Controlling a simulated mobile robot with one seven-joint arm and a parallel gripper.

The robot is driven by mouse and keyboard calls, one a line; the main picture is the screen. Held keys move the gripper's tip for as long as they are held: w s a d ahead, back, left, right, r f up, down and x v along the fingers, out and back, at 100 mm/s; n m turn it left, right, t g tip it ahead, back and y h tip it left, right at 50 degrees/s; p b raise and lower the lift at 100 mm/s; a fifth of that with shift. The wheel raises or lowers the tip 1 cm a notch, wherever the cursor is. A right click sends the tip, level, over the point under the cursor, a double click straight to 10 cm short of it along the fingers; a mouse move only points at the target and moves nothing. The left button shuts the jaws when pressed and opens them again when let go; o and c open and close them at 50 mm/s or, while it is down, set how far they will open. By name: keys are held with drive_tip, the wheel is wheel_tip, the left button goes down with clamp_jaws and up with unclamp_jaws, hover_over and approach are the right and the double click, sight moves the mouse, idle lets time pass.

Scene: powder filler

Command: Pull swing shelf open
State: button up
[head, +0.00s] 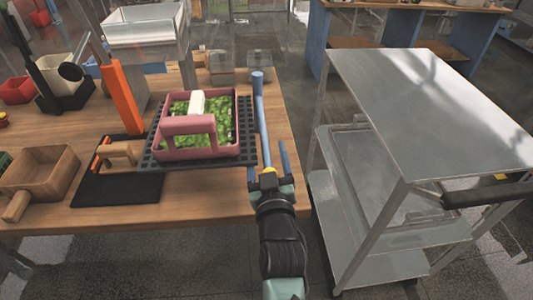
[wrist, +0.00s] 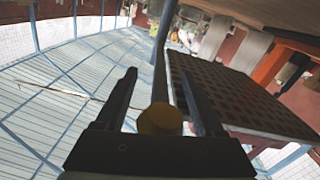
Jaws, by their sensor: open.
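A dark perforated shelf (head: 246,155) sits at the right side of the wooden table, under a pink caddy (head: 190,140) of green items. It also shows in the wrist view (wrist: 225,92), tilted, to the right of the jaws. A blue pole (head: 261,110) runs along its right edge. In the wrist view, a dark pole (wrist: 159,60) passes between my jaws, with a round yellow piece (wrist: 160,118) at its near end. My gripper (head: 270,178) is open beside the shelf's front right corner. I cannot tell whether the fingers touch the pole.
The wooden table (head: 200,190) holds a black mat (head: 120,187), an orange upright piece (head: 122,97) and a wooden box (head: 42,172) to the left. A grey metal cart (head: 430,100) stands on the right. A narrow floor gap lies between table and cart.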

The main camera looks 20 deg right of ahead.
drive_tip(key=shift+c, duration=0.2)
clamp_jaws()
idle(1.1)
